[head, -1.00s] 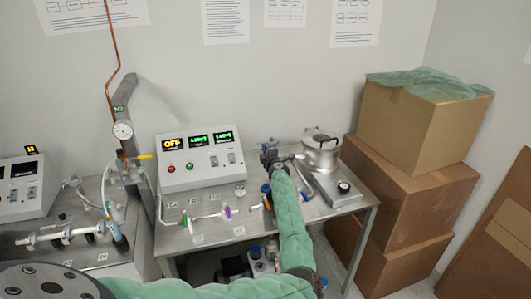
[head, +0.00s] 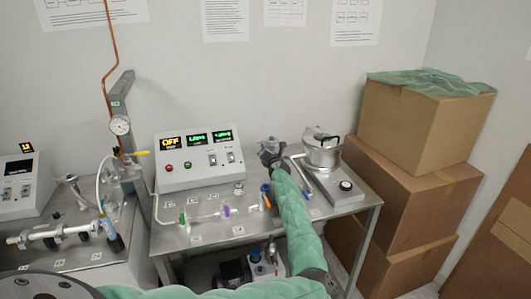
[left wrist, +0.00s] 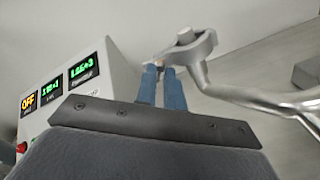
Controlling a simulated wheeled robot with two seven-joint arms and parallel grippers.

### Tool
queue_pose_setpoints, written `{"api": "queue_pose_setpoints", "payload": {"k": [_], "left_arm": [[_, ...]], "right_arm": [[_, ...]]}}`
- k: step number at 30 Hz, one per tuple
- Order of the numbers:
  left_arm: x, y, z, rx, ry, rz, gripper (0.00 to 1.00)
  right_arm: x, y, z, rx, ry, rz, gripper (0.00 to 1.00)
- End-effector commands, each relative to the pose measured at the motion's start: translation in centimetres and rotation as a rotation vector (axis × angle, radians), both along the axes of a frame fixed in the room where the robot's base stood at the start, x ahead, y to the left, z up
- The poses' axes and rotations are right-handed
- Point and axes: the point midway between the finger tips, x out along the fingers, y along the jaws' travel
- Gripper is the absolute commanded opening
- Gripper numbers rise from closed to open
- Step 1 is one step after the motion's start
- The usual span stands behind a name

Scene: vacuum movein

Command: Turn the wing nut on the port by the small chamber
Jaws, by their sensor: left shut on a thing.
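The small chamber (head: 322,153) is a round metal pot with a lid and dark handle, at the right of the steel bench. My left gripper (head: 269,148), on the green-sleeved arm, is just left of it at the port. In the left wrist view the two blue fingers (left wrist: 163,86) are close together, shut on a small piece at their tips. I take this to be the wing nut (left wrist: 159,64), mostly hidden by the fingers. A grey metal clamp (left wrist: 190,46) with a curved tube is right beside the tips. My right gripper is not in view.
A control box (head: 197,160) with lit displays, one reading OFF, stands left of the gripper. Glass tubing with coloured valves (head: 226,211) lies in front. A hotplate-like unit (head: 344,186) is at the right. Cardboard boxes (head: 405,180) are stacked beside the bench.

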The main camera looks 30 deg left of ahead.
Motion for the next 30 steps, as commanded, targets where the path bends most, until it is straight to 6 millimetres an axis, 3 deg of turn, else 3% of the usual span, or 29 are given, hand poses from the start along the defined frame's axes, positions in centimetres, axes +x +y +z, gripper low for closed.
{"api": "queue_pose_setpoints", "payload": {"k": [15, 30], "left_arm": [[0.1, -0.1, -0.4, -0.280, -0.324, 0.000, 0.00], [0.1, -0.1, -0.2, -0.378, -0.441, 0.001, 0.00]], "right_arm": [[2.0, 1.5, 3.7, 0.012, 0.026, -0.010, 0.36], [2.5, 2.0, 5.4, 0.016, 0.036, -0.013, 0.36]]}}
